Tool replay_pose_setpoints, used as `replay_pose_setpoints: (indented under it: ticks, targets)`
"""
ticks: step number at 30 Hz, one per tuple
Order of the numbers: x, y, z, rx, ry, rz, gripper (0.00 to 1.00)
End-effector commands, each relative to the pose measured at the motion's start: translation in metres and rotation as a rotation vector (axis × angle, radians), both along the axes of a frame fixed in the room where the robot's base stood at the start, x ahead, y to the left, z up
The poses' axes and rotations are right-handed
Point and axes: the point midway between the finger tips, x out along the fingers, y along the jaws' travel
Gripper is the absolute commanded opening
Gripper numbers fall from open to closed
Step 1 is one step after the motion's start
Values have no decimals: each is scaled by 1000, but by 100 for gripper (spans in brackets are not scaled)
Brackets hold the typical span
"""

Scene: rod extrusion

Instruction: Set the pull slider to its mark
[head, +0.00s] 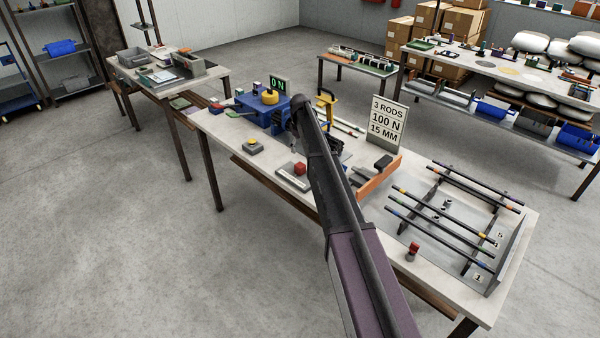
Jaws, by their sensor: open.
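A red slider knob (300,168) stands on a small pale plate (290,181) near the front edge of the long bench; it looks like the pull slider. Its mark is too small to make out. My gripper (332,147) is behind and right of the knob, partly hidden by my own arm. It is open, and I see nothing held in it. A blue machine (258,112) with a yellow knob (269,97) stands behind and left, with a green display (279,85) reading 0 N. A sign (386,121) reads 3 RODS, 100 N, 15 MM.
A grey button box (254,147) sits left of the slider plate. An orange-edged tray (378,180) lies right of my arm. A rack (472,255) holds several dark rods at the right end, with a red-topped piece (412,249) in front. Yellow upright parts (327,108) stand behind my gripper.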

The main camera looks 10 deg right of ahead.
Motion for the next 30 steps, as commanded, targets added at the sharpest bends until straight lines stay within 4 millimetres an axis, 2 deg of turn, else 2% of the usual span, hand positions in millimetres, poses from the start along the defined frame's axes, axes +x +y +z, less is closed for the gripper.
replay_pose_setpoints:
  ticks: [1, 30]
  targets:
    - [0, 0, -8, 0, 0, 0, 89]
    - [0, 1, -81, 0, 0, 1, 89]
